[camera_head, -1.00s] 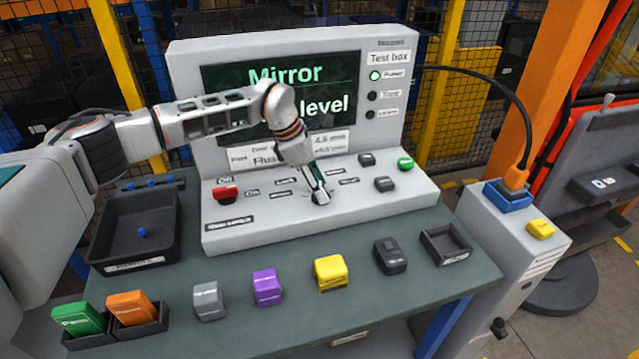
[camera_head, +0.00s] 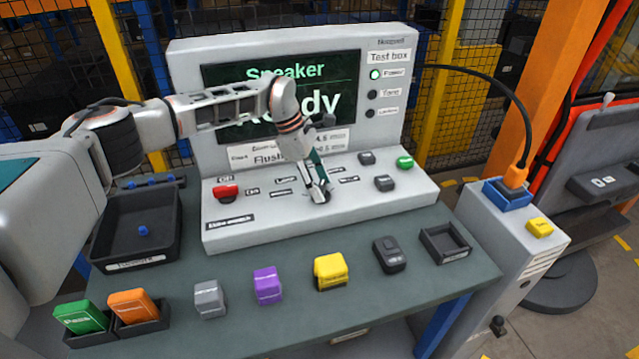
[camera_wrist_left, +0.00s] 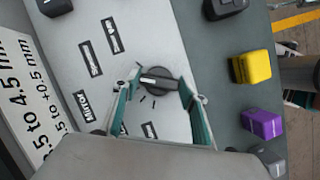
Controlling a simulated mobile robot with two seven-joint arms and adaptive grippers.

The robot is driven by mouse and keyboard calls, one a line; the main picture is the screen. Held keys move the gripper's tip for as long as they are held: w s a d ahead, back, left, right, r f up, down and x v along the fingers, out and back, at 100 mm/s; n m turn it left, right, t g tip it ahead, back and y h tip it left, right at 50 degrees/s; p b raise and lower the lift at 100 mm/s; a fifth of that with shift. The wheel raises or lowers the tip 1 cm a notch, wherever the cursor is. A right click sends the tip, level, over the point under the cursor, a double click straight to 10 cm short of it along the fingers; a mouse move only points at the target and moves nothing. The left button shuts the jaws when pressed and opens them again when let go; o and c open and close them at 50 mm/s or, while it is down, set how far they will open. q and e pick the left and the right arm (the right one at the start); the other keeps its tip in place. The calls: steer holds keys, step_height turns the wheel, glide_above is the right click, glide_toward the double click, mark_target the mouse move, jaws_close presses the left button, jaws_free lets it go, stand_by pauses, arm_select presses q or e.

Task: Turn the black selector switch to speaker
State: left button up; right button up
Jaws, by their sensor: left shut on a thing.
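The black selector switch (camera_wrist_left: 158,84) is a round knob with a bar grip and a pale pointer line, on the sloped grey panel of the test box (camera_head: 240,212). In the head view the left gripper (camera_head: 318,194) covers most of the knob. Small black labels surround it, one reading Mirror (camera_wrist_left: 84,106). The screen (camera_head: 235,90) reads "Speaker" and, partly behind my arm, "Ready". My right gripper is not in view.
A red button (camera_head: 226,191), a green button (camera_head: 404,162) and dark knobs sit on the same panel. Coloured blocks, including a yellow one (camera_head: 330,272), stand along the table front. A black tray (camera_head: 165,240) is at left.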

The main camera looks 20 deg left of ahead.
arm_select(q)
steer(key=o, duration=1.1)
steer(key=v, duration=1.2)
